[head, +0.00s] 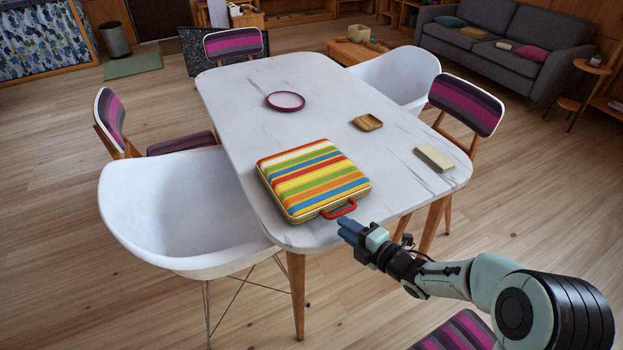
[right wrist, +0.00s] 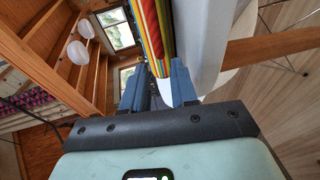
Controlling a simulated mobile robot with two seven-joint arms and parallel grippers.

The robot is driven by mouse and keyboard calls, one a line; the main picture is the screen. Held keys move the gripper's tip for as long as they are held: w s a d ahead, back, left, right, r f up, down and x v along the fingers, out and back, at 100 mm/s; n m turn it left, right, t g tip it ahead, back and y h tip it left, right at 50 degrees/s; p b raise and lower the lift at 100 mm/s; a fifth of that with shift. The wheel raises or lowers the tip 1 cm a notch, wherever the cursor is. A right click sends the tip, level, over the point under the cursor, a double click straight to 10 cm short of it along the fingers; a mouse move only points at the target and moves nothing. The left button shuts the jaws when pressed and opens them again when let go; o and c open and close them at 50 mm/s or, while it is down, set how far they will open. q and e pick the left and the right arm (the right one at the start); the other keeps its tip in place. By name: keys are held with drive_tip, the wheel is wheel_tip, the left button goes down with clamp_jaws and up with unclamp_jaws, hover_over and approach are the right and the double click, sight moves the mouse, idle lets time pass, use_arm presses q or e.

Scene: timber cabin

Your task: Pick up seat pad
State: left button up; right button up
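The seat pad (head: 313,178) is a square, thick cushion with bright rainbow stripes and a red loop handle (head: 340,210) on its near side. It lies flat on the white table near the front edge. My right gripper (head: 347,228) is just off the table's near edge, close to the handle and apparently apart from it. In the right wrist view its two blue fingers (right wrist: 158,88) stand apart with nothing held between them. The striped edge of the pad (right wrist: 152,38) shows beyond the fingertips. My left gripper is not in view.
The white marble-look table (head: 235,100) also holds a pink-rimmed plate (head: 285,101), a small wooden tray (head: 367,122) and a cream block (head: 434,158). White tub chairs (head: 180,205) and striped chairs (head: 467,104) surround it. Open wooden floor lies at the front left.

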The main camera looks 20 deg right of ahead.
sight(333, 219)
drive_tip(key=shift+x, duration=3.15)
drive_tip(key=shift+d, duration=0.1)
clamp_jaws()
drive_tip(key=shift+r, duration=0.1)
